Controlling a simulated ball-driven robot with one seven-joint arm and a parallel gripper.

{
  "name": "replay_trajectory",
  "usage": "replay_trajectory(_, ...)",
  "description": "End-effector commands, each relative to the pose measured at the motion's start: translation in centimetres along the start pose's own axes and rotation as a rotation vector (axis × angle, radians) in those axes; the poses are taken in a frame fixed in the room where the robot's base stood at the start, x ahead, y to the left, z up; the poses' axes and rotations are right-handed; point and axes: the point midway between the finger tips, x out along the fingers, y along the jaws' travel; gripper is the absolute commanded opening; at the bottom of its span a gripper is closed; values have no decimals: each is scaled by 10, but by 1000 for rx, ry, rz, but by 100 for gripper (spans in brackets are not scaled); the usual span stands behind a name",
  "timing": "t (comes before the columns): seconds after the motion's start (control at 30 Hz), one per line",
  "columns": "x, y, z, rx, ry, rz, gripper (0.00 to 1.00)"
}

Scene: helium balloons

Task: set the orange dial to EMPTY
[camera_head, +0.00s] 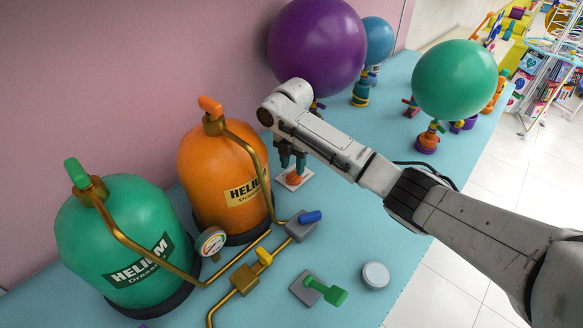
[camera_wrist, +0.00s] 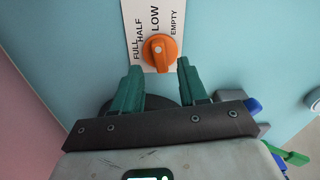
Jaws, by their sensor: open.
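The orange dial (camera_wrist: 159,52) sits on a white label plate (camera_wrist: 134,14) on the blue table. The plate reads FULL, HALF, LOW and EMPTY from left to right in the wrist view. The dial has a pale dot on it; I cannot tell for sure which word it points to. My gripper (camera_wrist: 159,68) is open, its green fingertips on either side of the dial's near edge, with small gaps. In the head view, my gripper (camera_head: 292,162) is pointed down just over the dial (camera_head: 294,180), partly covering the plate (camera_head: 303,180).
Orange (camera_head: 210,165) and green (camera_head: 120,245) helium tanks with brass pipes stand left. A blue-handled valve (camera_head: 310,217), yellow valve (camera_head: 264,257), green lever (camera_head: 334,295) and white disc (camera_head: 375,275) are nearer. Purple (camera_head: 317,45) and green (camera_head: 455,80) balloons stand behind and right.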

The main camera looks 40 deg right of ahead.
Motion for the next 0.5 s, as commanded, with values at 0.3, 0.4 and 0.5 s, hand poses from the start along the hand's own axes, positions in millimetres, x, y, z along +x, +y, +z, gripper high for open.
replay_trajectory(0.3, 27, 0, 0, 0, 1, -1, 43)
replay_trajectory(0.4, 28, 0, 0, 0, 0, 0, 43)
replay_trajectory(0.5, 28, 0, 0, 0, 1, 0, 43)
